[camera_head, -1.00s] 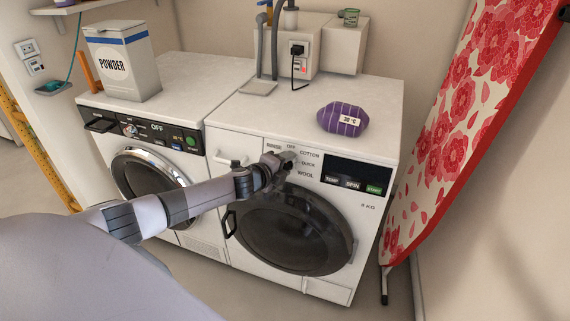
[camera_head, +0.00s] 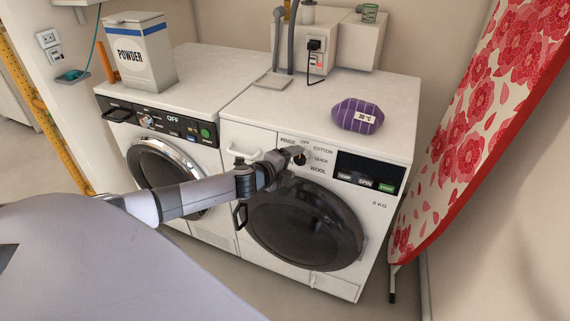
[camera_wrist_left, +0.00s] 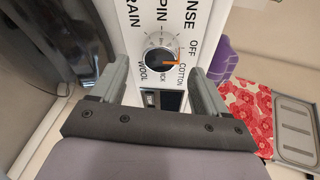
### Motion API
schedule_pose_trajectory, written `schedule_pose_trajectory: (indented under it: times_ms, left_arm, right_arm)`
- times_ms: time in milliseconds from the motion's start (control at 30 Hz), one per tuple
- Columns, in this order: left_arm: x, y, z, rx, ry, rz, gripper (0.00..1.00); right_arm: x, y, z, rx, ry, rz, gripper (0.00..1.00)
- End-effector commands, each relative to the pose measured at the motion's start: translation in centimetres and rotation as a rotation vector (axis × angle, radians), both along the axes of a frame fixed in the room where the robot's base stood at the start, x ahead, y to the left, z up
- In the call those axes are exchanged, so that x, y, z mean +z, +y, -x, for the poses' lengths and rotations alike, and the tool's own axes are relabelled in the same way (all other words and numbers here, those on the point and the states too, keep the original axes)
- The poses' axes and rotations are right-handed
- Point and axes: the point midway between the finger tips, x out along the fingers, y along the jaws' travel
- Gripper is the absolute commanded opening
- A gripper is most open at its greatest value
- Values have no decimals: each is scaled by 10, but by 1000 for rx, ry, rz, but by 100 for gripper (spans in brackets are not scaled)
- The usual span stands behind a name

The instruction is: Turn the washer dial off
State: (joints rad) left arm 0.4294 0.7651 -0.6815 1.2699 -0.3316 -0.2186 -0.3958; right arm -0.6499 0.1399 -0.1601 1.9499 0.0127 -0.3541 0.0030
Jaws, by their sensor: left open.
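The washer dial (camera_head: 301,159) is on the front panel of the right machine, partly hidden by my left gripper in the head view. In the wrist view the dial (camera_wrist_left: 158,60) is a dark round knob with an orange mark turned toward COTTON. The words OFF, COTTON, WOOL and SPIN ring it. My left gripper (camera_head: 290,154) is in front of the panel at the dial. In the wrist view its fingers (camera_wrist_left: 158,72) are apart, one on each side of the dial; I cannot tell whether they touch it. My right gripper is not in view.
The washer's dark round door (camera_head: 305,225) is below the dial, and its display (camera_head: 368,172) is to the right. A second machine (camera_head: 165,120) stands on the left. A purple striped pouch (camera_head: 358,115) lies on top. A floral ironing board (camera_head: 470,130) leans at the right.

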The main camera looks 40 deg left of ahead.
Motion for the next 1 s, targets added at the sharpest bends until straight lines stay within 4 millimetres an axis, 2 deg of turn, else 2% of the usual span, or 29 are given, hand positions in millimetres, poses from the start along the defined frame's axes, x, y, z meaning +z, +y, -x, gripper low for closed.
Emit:
schedule_pose_trajectory:
  times_ms: [200, 400, 1000]
  left_arm:
    - [7, 0, 22, -1, 1, -2, 75]
    - [11, 0, 32, -1, 1, -1, 75]
    - [11, -1, 33, -1, 1, 2, 75]
  right_arm:
    - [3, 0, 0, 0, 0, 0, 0]
    - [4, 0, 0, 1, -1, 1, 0]
    - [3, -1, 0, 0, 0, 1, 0]
